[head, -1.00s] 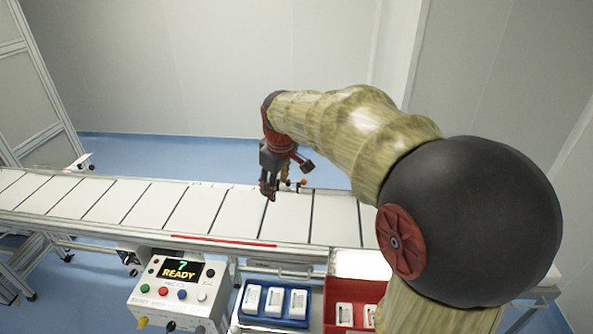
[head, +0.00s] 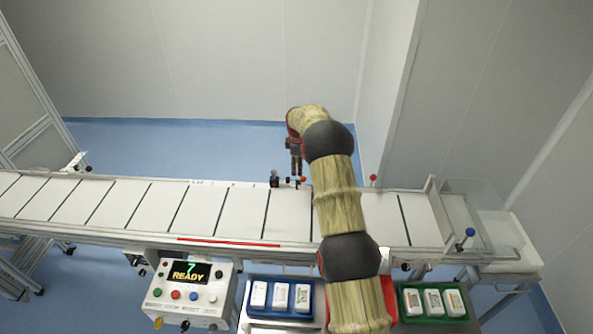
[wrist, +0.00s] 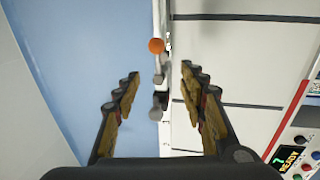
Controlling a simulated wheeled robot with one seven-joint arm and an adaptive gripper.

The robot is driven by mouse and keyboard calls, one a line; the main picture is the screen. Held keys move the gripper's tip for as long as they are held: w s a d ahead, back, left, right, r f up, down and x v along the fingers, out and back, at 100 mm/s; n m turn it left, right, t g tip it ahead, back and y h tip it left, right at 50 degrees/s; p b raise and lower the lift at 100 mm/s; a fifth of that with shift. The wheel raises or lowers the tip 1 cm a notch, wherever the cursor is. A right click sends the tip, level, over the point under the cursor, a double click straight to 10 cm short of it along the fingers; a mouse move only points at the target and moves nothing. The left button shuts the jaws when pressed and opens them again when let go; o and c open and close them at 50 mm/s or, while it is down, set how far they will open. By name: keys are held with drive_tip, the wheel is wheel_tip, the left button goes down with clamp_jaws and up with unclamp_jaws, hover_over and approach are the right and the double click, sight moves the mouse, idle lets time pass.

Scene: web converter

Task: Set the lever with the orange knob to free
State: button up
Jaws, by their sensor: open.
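The lever's orange knob (head: 303,179) stands at the far edge of the conveyor in the head view. In the wrist view the orange knob (wrist: 157,45) is above centre, beyond my fingertips, with its light metal arm running along the rail. My gripper (head: 295,172) hangs beside the knob, over the far rail. In the wrist view my gripper (wrist: 160,80) is open and empty, its fingers on either side of the lever's line. I see no contact with the knob. The lever's markings are not readable.
A dark post (head: 274,179) stands left of the lever. A red knob (head: 373,178) and a blue knob (head: 470,232) are farther right. The conveyor (head: 152,208) runs across, with a control panel (head: 186,288) reading READY in front. Blue floor is clear behind.

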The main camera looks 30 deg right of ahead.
sight(299, 179)
drive_tip(key=shift+w+d+f+p, duration=0.1)
drive_tip(key=shift+w+d+f, duration=0.2)
drive_tip(key=shift+f, duration=1.25)
drive_tip(key=shift+w+d+f+p, duration=0.1)
drive_tip(key=shift+w+d+f, duration=0.2)
drive_tip(key=shift+f, duration=1.2)
drive_tip(key=shift+w+d+f+p, duration=0.1)
drive_tip(key=shift+w+d+f, duration=0.2)
drive_tip(key=shift+f, duration=1.25)
drive_tip(key=shift+s, duration=0.1)
